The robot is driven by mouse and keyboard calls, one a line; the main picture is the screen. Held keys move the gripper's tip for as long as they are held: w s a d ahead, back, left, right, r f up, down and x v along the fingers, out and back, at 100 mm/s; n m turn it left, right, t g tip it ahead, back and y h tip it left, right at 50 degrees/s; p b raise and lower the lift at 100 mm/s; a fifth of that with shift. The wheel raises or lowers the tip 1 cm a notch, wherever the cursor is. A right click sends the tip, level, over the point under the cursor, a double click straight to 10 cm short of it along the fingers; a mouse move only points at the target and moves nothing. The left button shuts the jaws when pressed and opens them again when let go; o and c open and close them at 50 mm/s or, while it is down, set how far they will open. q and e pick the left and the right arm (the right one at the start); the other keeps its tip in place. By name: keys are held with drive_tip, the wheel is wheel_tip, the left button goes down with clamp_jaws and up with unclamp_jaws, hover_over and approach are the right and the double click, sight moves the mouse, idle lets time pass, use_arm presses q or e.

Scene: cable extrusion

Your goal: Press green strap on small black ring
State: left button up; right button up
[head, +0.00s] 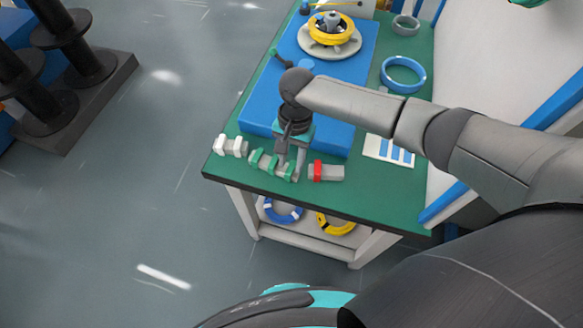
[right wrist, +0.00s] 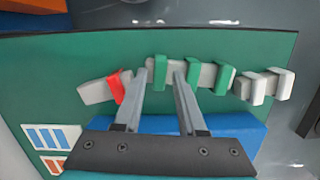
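Several green straps (head: 256,158) sit on a grey holder at the front edge of the green table. They also show in the right wrist view, one of them (right wrist: 160,70) between my fingertips and others (right wrist: 222,80) to the right. My right gripper (head: 290,160) points down over this row, with its fingers apart; in the right wrist view (right wrist: 165,70) they straddle the strap with gaps visible. A small dark grey ring (head: 405,25) lies at the back right of the table; I cannot tell whether it is the black ring. My left gripper is not in view.
White straps (head: 232,146) and a red strap (head: 317,170) flank the green ones. A blue board (head: 350,55) carries a yellow ring (head: 331,28) on a grey disc. A blue ring (head: 403,75) lies to its right. Strapped rings (head: 336,224) rest on the shelf below.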

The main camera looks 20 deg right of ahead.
drive_tip(key=shift+f+b, duration=0.3)
drive_tip(key=shift+f, duration=0.5)
drive_tip(key=shift+r+p, duration=0.2)
drive_tip(key=shift+p, duration=0.45)
clamp_jaws()
wheel_tip(320, 180, up, 8)
drive_tip(key=p, duration=0.9)
idle(0.5)
